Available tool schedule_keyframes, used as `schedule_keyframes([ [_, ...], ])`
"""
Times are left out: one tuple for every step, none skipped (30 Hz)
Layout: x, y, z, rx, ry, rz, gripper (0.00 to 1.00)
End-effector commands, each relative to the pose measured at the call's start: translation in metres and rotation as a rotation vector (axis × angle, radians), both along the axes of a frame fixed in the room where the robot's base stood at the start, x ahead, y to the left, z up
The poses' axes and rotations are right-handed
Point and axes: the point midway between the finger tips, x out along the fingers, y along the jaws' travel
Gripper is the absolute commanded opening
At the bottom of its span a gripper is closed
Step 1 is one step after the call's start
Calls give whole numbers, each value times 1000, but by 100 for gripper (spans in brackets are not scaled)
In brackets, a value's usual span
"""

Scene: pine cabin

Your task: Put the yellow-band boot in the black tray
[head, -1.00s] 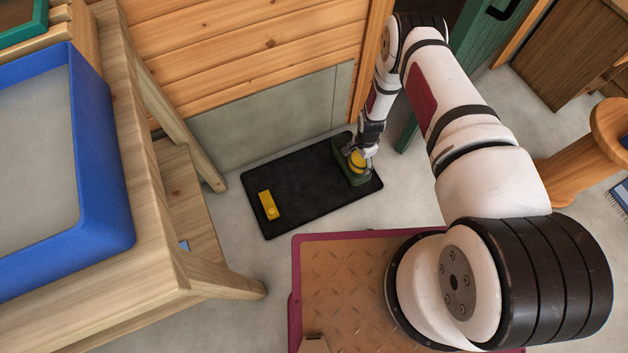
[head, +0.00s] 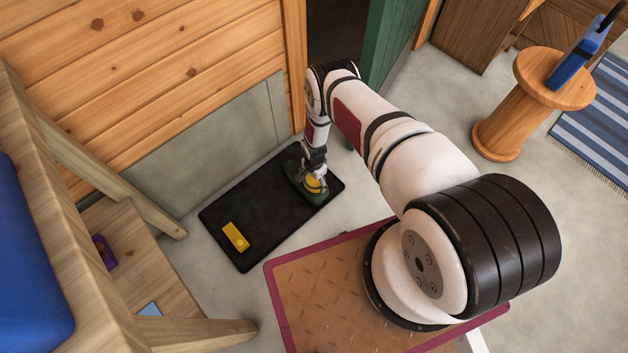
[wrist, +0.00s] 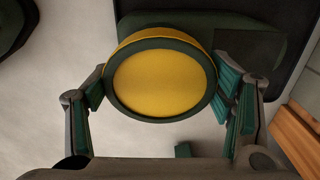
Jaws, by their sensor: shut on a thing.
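The yellow-band boot (head: 294,184) is dark green with a yellow part at its top. It is over the right end of the black tray (head: 262,250) on the floor; I cannot tell whether its sole touches the tray. My gripper (head: 313,178) is shut on the boot's upper part from above. In the wrist view the boot's round yellow top (wrist: 160,83) with its dark green rim sits between the two fingers (wrist: 160,98). The boot's green foot (wrist: 195,28) extends beyond it, with the tray's dark surface (wrist: 283,22) behind.
A yellow block with a round knob (head: 236,237) lies at the tray's left end. A wooden table stands at left with a blue bin (head: 30,270). A maroon-edged plate (head: 310,290) is in front. A round wooden stool (head: 510,120) and striped rug (head: 600,115) are at right.

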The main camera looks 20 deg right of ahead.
Motion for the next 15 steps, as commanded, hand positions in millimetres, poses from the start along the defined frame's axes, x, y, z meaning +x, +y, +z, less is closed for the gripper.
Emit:
schedule_keyframes([
  [2, 0, 1, 0, -3, -1, 13],
  [2, 0, 1, 0, -3, -1, 13],
  [2, 0, 1, 0, -3, -1, 13],
  [2, 0, 2, 0, -3, -1, 13],
  [2, 0, 2, 0, -2, -1, 13],
  [2, 0, 1, 0, -2, -1, 13],
  [2, 0, 1, 0, -2, -1, 13],
  [2, 0, 0, 0, -2, -1, 13],
  [2, 0, -1, 0, -2, 0, 13],
  [2, 0, -2, 0, -2, 0, 13],
  [2, 0, -3, 0, -2, -1, 13],
  [1, 0, -2, -1, -1, -1, 83],
  [1, 0, -2, -1, -1, -1, 90],
  [1, 0, -2, -1, -1, -1, 94],
  [1, 0, -2, -1, -1, -1, 94],
])
